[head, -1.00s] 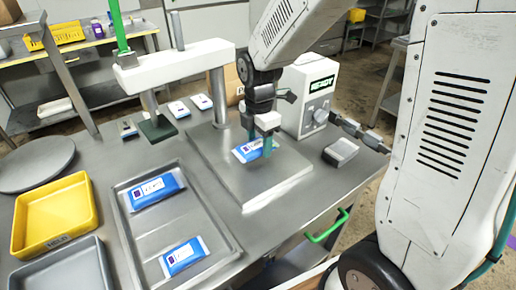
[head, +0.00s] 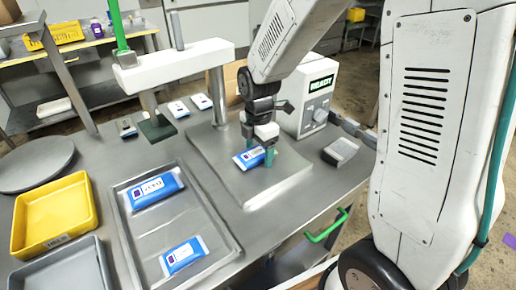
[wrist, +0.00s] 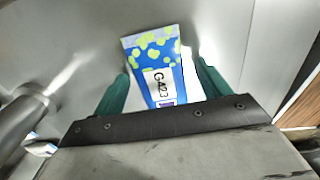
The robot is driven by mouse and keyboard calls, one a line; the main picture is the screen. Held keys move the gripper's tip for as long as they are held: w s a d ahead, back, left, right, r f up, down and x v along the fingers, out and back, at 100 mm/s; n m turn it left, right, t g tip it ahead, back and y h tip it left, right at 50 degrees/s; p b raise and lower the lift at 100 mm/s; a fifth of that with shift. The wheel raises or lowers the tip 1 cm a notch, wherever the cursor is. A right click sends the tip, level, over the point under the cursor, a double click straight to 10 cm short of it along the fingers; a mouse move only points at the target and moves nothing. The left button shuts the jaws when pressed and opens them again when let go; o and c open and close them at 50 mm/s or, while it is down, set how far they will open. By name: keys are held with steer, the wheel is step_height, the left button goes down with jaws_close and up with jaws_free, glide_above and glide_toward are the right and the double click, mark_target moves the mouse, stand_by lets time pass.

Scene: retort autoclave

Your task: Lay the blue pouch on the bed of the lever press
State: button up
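The blue pouch (head: 248,160) with a white label lies on or just above the grey bed of the lever press (head: 265,192). In the wrist view the pouch (wrist: 160,75) shows its printed label and a blue end with yellow-green spots. My gripper (head: 259,148) is low over the bed, at the pouch. In the wrist view its teal fingers (wrist: 160,72) stand on either side of the pouch, with what looks like a narrow gap at each side. The pouch's underside is hidden.
The press's white beam (head: 175,66), green lever (head: 119,28) and dark pad (head: 157,127) are left of the bed. A metal tray (head: 160,230) holds two other blue pouches. A READY unit (head: 305,100) and a grey block (head: 340,151) stand right. Yellow (head: 52,215) and grey bins are left.

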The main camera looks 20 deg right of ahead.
mark_target(259, 151)
step_height(259, 151, up, 12)
steer(key=s+d+r+m, duration=0.1)
steer(key=s+r+m, duration=0.2)
steer(key=s+m, duration=0.7)
steer(key=s+d+r+m+t, duration=0.1)
steer(key=s+d+r+m, duration=0.1)
steer(key=s+m, duration=0.8)
steer(key=s+r, duration=0.1)
steer(key=s, duration=0.3)
stand_by(0.3)
